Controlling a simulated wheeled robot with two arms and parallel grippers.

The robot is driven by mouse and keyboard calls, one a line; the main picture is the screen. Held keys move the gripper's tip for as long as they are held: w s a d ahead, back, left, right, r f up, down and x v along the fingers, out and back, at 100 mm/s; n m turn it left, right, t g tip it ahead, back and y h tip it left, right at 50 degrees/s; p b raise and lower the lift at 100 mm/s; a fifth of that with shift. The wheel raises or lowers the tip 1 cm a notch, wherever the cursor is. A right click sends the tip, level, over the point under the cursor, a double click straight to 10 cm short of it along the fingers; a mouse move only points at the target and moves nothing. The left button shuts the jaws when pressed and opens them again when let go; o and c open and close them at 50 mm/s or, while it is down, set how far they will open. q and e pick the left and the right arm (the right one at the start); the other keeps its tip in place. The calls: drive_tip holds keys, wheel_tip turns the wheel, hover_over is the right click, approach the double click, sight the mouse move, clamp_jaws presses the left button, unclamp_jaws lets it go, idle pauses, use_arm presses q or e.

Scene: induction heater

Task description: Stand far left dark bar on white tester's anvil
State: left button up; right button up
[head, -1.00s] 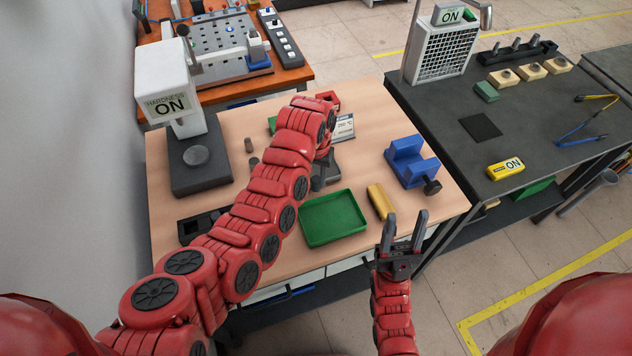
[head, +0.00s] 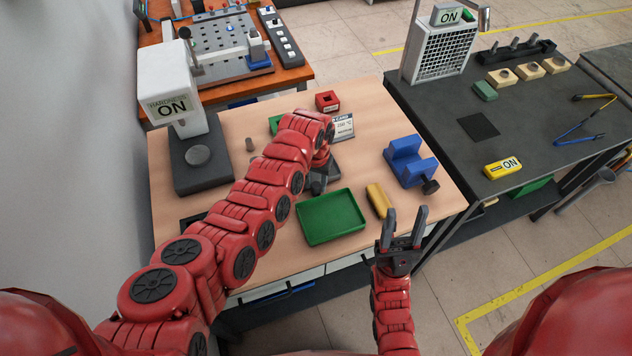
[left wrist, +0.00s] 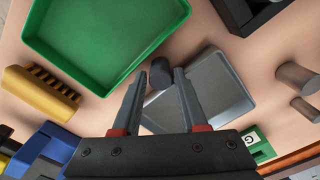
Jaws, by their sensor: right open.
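The white tester (head: 168,85) with an ON label stands at the table's left; its round grey anvil (head: 197,155) is bare. A dark bar (head: 249,144) stands to the right of the tester. The left wrist view shows two bars, one (left wrist: 298,77) and another (left wrist: 306,109), at its right edge. A third dark bar (left wrist: 161,72) appears between the tips of my left gripper (left wrist: 160,76), with gaps on both sides. My left gripper is open beside the green tray; my arm largely hides it in the head view. My right gripper (head: 405,222) is open and empty at the front edge.
The green tray (head: 330,238), yellow brush (head: 378,200) and blue block (head: 408,165) lie on the table's right half. A grey metal plate (left wrist: 216,80) lies beneath my left fingers. A red block (head: 327,101) and a card (head: 343,126) are behind. A black rack (head: 188,220) is partly hidden.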

sight(316, 184)
use_arm(q)
drive_tip(key=shift+o, duration=1.2)
drive_tip(key=shift+r, duration=0.1)
wheel_tip(316, 184, up, 12)
drive_tip(key=b, duration=0.2)
